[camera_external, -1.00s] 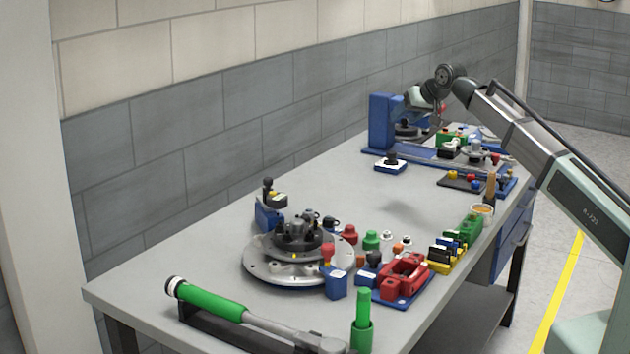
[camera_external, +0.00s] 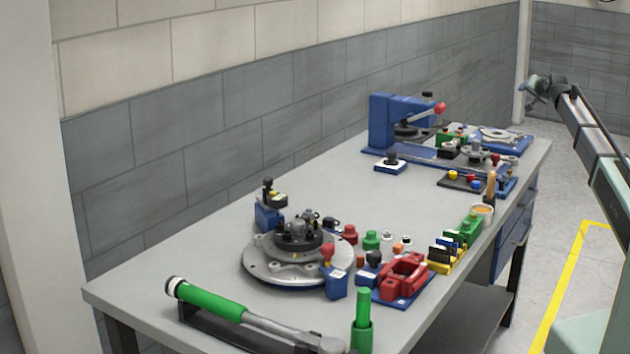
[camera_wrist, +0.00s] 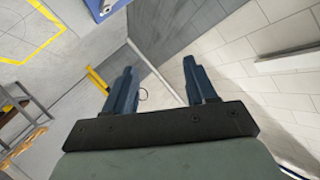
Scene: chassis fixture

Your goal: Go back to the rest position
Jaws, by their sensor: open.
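My gripper (camera_wrist: 162,92) shows in the wrist view with its two dark blue fingers apart and nothing between them. In the external view my arm reaches in from the right. Its far end (camera_external: 541,88) is off the right side of the workbench, higher than the bench top and apart from everything.
The workbench (camera_external: 200,225) holds a round fixture (camera_external: 262,262), a red clamp on a blue base (camera_external: 404,275), a green-handled tool (camera_external: 212,300) and a blue press (camera_external: 381,122). Yellow lines (camera_external: 566,275) mark the floor at right.

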